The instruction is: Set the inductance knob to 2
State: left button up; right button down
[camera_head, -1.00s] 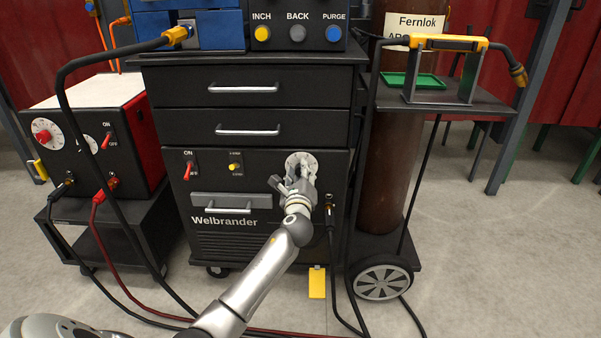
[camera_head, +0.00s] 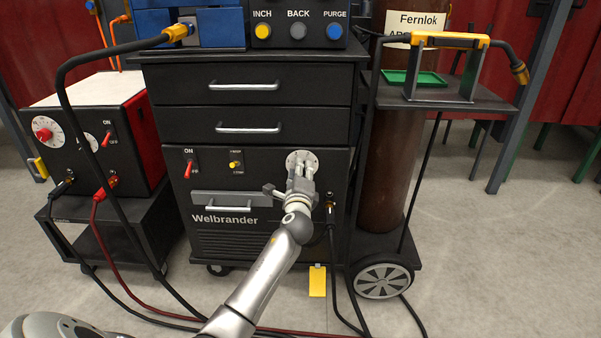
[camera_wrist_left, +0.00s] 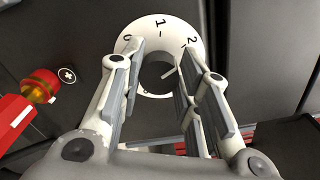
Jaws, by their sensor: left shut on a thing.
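The white round dial (camera_head: 292,158) is on the right of the black Welbrander cabinet's front panel. In the left wrist view the dial (camera_wrist_left: 148,27) shows 0, 1 and 2, with 1 near the top and 2 to its right. A dark round knob (camera_wrist_left: 155,75) sits at its middle. A pale line on the knob seems to slant toward the upper right, between 1 and 2; its exact setting is unclear. My left gripper (camera_head: 302,170) is shut on this knob, one finger on each side in the left wrist view (camera_wrist_left: 160,65). No inductance label is readable. My right gripper is out of view.
A red ON/OFF switch (camera_head: 188,168) and a yellow toggle (camera_head: 236,165) are left of the dial. A cable plug (camera_head: 330,208) is just below right. A gas bottle (camera_head: 390,170) on a cart stands to the right. A red-knobbed machine (camera_head: 95,130) stands left.

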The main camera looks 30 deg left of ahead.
pick_arm(q)
jog(key=shift+f, duration=0.1)
jog(key=o, duration=1)
jog(key=shift+s, duration=0.1)
jog(key=v, duration=1.2)
